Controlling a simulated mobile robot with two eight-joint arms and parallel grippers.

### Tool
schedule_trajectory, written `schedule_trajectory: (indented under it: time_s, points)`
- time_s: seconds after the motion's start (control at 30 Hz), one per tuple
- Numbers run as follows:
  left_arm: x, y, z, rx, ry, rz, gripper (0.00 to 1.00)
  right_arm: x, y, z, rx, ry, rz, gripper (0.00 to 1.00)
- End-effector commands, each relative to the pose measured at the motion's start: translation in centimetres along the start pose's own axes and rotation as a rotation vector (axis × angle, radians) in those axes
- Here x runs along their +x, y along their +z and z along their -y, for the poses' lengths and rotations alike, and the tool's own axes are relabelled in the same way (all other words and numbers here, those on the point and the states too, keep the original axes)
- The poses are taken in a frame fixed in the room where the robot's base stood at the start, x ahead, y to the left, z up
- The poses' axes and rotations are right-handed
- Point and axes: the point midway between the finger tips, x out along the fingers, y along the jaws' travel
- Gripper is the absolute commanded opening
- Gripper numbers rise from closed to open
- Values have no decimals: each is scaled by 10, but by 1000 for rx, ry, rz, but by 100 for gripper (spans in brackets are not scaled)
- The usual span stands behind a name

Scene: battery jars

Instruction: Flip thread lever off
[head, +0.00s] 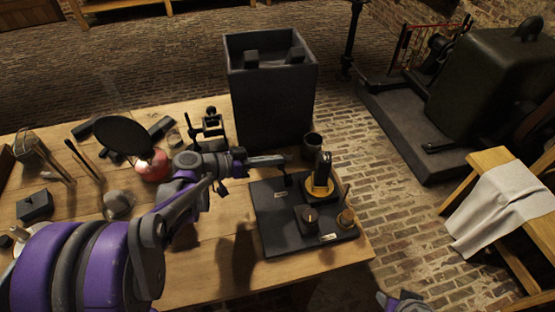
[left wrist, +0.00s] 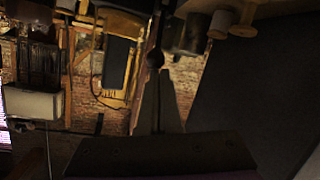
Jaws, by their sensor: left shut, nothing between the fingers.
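A black control board (head: 268,222) lies at the right end of the wooden table. It carries a small dark lever (head: 287,178) near its back left edge, with a pale label (head: 280,194) in front. A larger dark upright handle (head: 323,170) stands in a yellow ring (head: 319,189). Which one is the thread lever I cannot read from the labels. My left gripper (head: 284,159) is shut and empty, its tip just above the small lever; contact is unclear. Its shut fingers (left wrist: 158,105) show in the left wrist view, with a small dark ball at their tip. Only a piece of my right arm shows at the bottom edge.
The board also has a dark knob (head: 310,216) and a brass piece (head: 346,217). A tall dark open box (head: 272,105) stands just behind. A small dark cup (head: 312,147) is beside it. A round black disc (head: 123,135) and tools crowd the table's left.

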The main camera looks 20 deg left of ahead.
Motion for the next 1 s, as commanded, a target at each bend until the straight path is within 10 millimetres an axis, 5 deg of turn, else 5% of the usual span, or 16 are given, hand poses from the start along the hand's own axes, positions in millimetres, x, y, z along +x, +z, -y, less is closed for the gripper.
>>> schedule_trajectory:
  time_s: [0.27,0.5,0.8,1.0]
  points:
    - [2,-2,-1,1,1,5,0,-3,-2,0,0,0,-1,50]
    - [16,-41,-6,4,3,3,0,-27,-16,0,0,0,-10,50]
    - [-52,-38,-4,1,-6,3,0,-24,-14,0,0,0,-9,50]
    - [-77,-40,-5,1,-4,3,0,-24,-14,0,0,0,-9,50]
